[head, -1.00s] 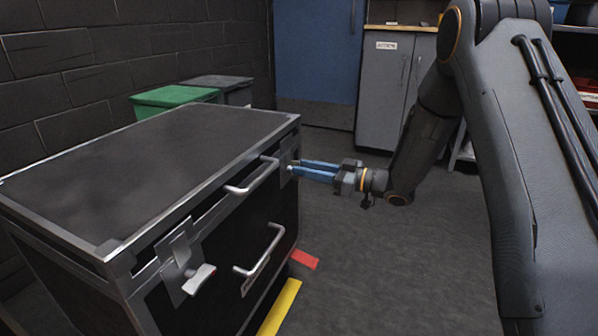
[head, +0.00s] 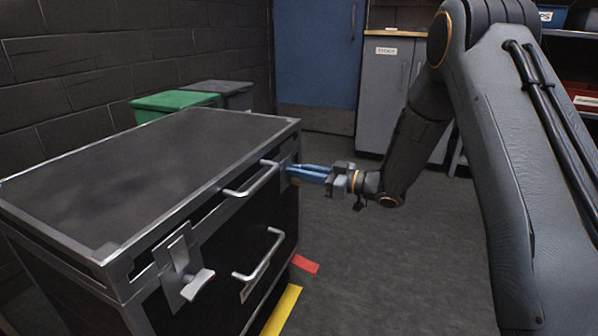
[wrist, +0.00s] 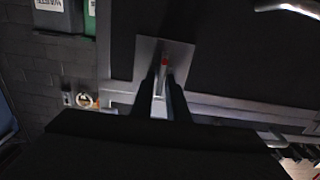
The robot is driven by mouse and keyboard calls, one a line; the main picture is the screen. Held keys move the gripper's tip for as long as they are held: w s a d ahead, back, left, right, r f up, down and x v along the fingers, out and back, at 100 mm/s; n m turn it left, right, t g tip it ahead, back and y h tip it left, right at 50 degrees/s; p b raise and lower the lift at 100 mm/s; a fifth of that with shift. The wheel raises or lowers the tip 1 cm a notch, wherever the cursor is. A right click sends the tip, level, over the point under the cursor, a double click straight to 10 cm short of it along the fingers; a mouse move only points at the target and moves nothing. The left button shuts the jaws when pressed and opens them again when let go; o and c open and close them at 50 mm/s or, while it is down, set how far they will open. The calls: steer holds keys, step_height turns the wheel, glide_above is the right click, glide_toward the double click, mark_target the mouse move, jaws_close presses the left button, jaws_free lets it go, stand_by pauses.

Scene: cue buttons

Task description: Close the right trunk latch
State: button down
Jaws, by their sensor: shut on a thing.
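The trunk (head: 130,175) is a black case with metal edges, at the left of the head view. Its right latch (head: 283,162) is on the front face near the far right corner, largely hidden by my fingers. In the wrist view the latch plate (wrist: 146,55) is pale, with a narrow lever marked red between my fingers. My gripper (head: 291,172), with blue fingers, is shut on that lever; it also shows in the wrist view (wrist: 163,88). The lever's exact angle is hard to tell. The left latch (head: 184,265) has its handle sticking outward.
Two metal handles (head: 252,181) (head: 262,255) stick out from the trunk's front between the latches. Green (head: 172,104) and grey (head: 228,93) bins stand behind the trunk. A grey cabinet (head: 385,95) stands at the back. The floor (head: 370,265) right of the trunk is clear.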

steer(key=shift+s+f+n+p, duration=0.1)
steer(key=shift+n+p, duration=0.3)
steer(key=shift+n, duration=0.2)
steer(key=n+p, duration=0.1)
steer(key=n, duration=0.3)
steer(key=n+p, duration=0.2)
steer(key=n, duration=0.2)
steer(key=s+f+n+p, duration=0.1)
steer(key=n+p, duration=0.1)
steer(key=n, duration=0.3)
steer(key=shift+a+f, duration=0.1)
stand_by(0.7)
steer(key=shift+w+n, duration=0.15)
steer(key=shift+n, duration=1.65)
stand_by(0.9)
steer(key=c, duration=1.9)
jaws_free()
steer(key=shift+f, duration=0.1)
steer(key=shift+a, duration=0.1)
steer(key=shift+p+v, duration=1.1)
steer(key=shift+v, duration=2.85)
